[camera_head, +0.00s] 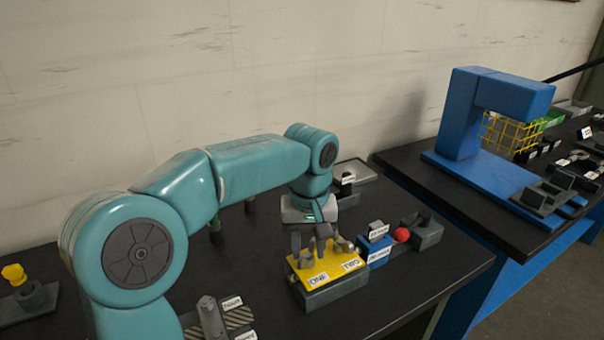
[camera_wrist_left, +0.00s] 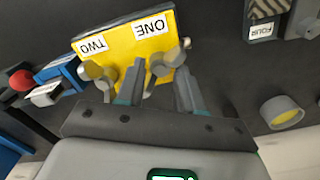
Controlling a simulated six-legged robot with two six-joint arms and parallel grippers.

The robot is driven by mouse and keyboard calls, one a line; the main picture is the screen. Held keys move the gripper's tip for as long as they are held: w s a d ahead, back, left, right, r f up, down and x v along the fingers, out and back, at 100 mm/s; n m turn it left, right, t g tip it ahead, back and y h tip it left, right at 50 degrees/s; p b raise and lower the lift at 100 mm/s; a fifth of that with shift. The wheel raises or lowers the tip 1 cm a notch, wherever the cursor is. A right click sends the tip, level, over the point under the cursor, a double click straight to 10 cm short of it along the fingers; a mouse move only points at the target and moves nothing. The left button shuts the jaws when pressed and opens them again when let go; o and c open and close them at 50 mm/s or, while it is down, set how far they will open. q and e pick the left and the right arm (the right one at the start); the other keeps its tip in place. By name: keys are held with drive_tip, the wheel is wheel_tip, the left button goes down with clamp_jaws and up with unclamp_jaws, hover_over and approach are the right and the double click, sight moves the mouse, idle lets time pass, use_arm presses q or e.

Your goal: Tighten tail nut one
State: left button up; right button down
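A yellow-topped block (camera_head: 328,273) on the black table carries labels ONE and TWO. My left gripper (camera_head: 309,250) points down over its ONE side. The block also shows in the left wrist view (camera_wrist_left: 118,40), with the gripper's fingers (camera_wrist_left: 160,72) spread apart. The grey nut by label ONE (camera_wrist_left: 159,66) lies between the fingertips, with a gap visible; contact cannot be told. The grey nut by label TWO (camera_head: 340,245) is to the right in the head view and also shows in the left wrist view (camera_wrist_left: 93,70). My right gripper is out of view.
A blue block (camera_head: 375,247) with white labels and a red ball (camera_head: 401,235) stand right of the yellow block. A striped block (camera_head: 238,316) is at the front left. A grey cup with a yellow inside (camera_wrist_left: 281,112) is to the right in the wrist view.

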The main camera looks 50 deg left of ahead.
sight(308, 250)
use_arm(q)
wheel_tip(308, 250, up, 17)
drive_tip(key=s+n+p, duration=0.1)
drive_tip(key=p, duration=0.9)
drive_tip(key=shift+a+r+g, duration=0.15)
drive_tip(key=shift+a+g, duration=0.15)
drive_tip(key=shift+s, duration=0.1)
